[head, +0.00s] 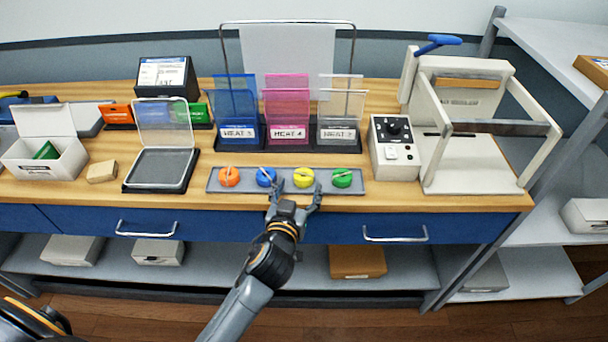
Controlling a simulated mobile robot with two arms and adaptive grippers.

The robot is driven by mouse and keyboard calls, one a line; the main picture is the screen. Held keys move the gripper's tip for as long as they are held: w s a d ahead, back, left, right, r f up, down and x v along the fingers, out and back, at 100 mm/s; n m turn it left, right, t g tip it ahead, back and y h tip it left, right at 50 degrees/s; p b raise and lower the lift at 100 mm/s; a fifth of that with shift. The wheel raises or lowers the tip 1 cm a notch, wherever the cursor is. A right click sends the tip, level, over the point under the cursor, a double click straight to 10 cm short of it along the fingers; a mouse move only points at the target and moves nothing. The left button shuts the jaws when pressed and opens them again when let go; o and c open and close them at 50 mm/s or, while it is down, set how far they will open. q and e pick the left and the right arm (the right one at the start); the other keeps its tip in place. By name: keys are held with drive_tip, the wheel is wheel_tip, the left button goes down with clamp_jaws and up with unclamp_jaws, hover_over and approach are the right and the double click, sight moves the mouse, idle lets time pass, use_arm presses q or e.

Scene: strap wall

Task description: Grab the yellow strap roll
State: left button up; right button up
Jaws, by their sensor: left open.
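The yellow strap roll (303,178) sits on a grey tray (213,181) near the front edge of the bench. It is third from the left in a row with an orange roll (229,176), a blue roll (266,177) and a green roll (342,178). My left gripper (297,191) is open and empty, just in front of the yellow roll. Its fingers are spread to the left and right of the roll's near side. Whether a finger touches the tray or a roll cannot be told. My right gripper is not in view.
Behind the tray stand blue, pink and clear labelled holders (287,132). A control box (396,150) and a white press-like frame (470,178) stand to the right. An open clear-lidded case (160,168) is to the left. Drawers with handles (395,239) lie below the bench edge.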

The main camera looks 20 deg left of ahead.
sight(303, 177)
use_arm(q)
drive_tip(key=shift+w, duration=0.55)
drive_tip(key=p+x, duration=0.1)
drive_tip(key=x, duration=0.4)
drive_tip(key=shift+s, duration=0.1)
drive_tip(key=c, duration=1.2)
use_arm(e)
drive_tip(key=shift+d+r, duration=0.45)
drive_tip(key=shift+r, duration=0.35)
